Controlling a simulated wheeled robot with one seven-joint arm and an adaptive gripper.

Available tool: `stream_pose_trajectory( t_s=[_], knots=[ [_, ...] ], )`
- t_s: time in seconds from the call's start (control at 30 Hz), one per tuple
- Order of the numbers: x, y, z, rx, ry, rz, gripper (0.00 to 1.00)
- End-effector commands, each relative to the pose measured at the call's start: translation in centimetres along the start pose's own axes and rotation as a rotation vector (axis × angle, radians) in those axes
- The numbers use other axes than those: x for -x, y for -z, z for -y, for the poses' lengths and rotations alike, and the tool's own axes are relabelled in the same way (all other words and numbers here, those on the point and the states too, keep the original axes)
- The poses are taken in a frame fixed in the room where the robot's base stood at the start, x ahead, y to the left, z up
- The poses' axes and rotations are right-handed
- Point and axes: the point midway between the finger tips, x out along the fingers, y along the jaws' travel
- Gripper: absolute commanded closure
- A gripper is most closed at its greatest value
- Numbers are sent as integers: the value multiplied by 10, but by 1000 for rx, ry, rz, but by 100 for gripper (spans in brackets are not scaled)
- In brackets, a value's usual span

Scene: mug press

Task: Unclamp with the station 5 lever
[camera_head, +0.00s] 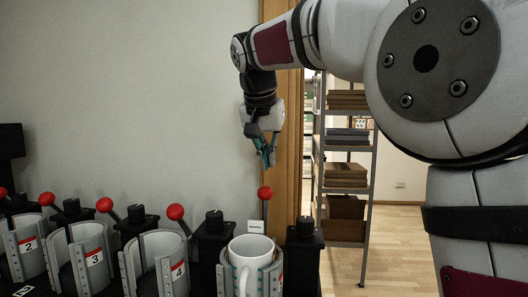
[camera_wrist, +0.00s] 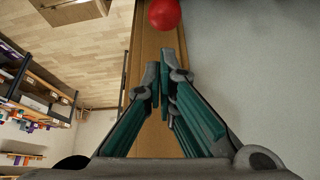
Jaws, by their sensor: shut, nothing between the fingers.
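The station 5 lever has a red ball knob (camera_head: 265,192) on a thin dark rod, standing about upright behind the rightmost clamp. A white mug (camera_head: 251,250) sits inside that clamp (camera_head: 224,282), whose number is not readable. My gripper (camera_head: 267,163) is shut and empty, pointing down just above the knob and apart from it. In the wrist view my gripper (camera_wrist: 162,72) has its teal-padded fingers close together, with the red knob (camera_wrist: 165,14) beyond the tips at the top edge. The lever's base is hidden behind the mug and clamp.
Clamps labelled 2 (camera_head: 28,243), 3 (camera_head: 95,258) and 4 (camera_head: 178,272) stand to the left, empty, with red-knobbed levers tilted left. Black posts (camera_head: 304,250) flank the station 5 clamp. A wooden door frame (camera_head: 287,150) and a shelf rack (camera_head: 346,150) are behind.

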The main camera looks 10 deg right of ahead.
Motion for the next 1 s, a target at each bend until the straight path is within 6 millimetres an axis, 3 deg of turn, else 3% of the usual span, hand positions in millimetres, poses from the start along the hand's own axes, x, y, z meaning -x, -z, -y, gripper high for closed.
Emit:
stream_pose_trajectory(
  t_s=[0.2, 0.4, 1.0],
  knots=[
    [-38, -1, -2, 0, -3, 3, 100],
    [-58, 0, -1, 0, -2, 2, 100],
    [-61, -2, -1, 0, 2, -18, 100]
  ],
)
